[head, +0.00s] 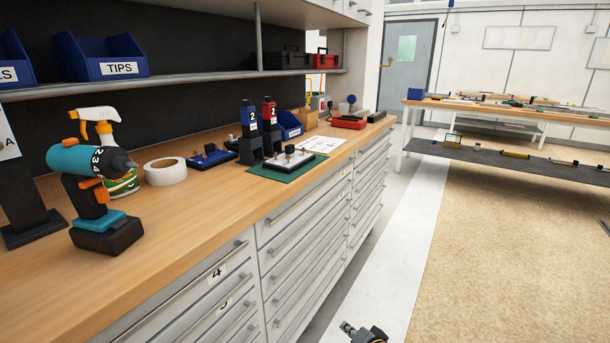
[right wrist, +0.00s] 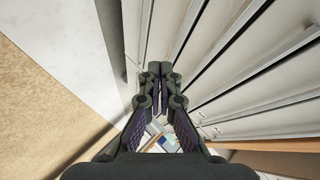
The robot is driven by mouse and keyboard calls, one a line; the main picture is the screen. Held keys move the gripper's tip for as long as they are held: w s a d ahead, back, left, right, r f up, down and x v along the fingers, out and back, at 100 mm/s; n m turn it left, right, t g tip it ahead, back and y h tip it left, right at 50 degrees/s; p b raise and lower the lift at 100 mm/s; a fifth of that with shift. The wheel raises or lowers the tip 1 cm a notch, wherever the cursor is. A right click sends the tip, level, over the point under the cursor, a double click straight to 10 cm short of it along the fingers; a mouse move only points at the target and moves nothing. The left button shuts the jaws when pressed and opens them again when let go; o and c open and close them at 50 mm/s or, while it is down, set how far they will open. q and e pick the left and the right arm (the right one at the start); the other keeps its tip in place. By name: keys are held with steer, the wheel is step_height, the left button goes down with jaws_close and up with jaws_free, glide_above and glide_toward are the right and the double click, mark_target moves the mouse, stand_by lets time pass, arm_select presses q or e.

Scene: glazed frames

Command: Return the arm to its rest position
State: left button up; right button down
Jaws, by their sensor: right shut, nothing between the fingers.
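My right gripper (head: 350,328) shows at the bottom edge of the head view, in front of the drawer cabinet and over the pale floor strip. In the right wrist view my right gripper (right wrist: 153,70) has its fingertips together with nothing between them. The drawer fronts (right wrist: 235,75) run along the right of that view, apart from the fingers. The rest of my right arm is mostly out of the head view. My left gripper is not in view.
A wooden workbench (head: 215,222) carries a teal cordless drill (head: 85,160), a spray bottle (head: 97,125), a tape roll (head: 165,172) and a green mat (head: 268,172). Drawers with handles (head: 300,250) face the aisle. Open floor (head: 500,240) lies right, before another table (head: 520,107).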

steer(key=s+d+f+n+g+h+p, duration=0.1)
steer(key=s+d+f+n+g+p, duration=0.3)
steer(key=s, duration=0.7)
steer(key=s+d+f+n+g+h+p, duration=0.1)
steer(key=s+d+f+g+h+p, duration=0.25)
steer(key=s, duration=0.75)
steer(key=s+d+f+n+g+p, duration=0.2)
steer(key=s+d+f+n+p, duration=0.15)
steer(key=s+f+p, duration=0.6)
arm_select(q)
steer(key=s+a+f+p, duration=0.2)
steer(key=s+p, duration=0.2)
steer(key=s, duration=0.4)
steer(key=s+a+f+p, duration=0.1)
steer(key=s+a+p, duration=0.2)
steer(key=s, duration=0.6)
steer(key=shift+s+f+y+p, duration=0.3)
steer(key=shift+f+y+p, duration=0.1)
steer(key=shift+p, duration=0.85)
arm_select(e)
steer(key=s+d+r, duration=0.1)
steer(key=s, duration=0.7)
steer(key=s+d+r, duration=0.2)
steer(key=s, duration=0.6)
steer(key=shift+d, duration=0.15)
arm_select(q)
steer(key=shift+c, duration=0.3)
arm_select(e)
steer(key=shift+m, duration=0.25)
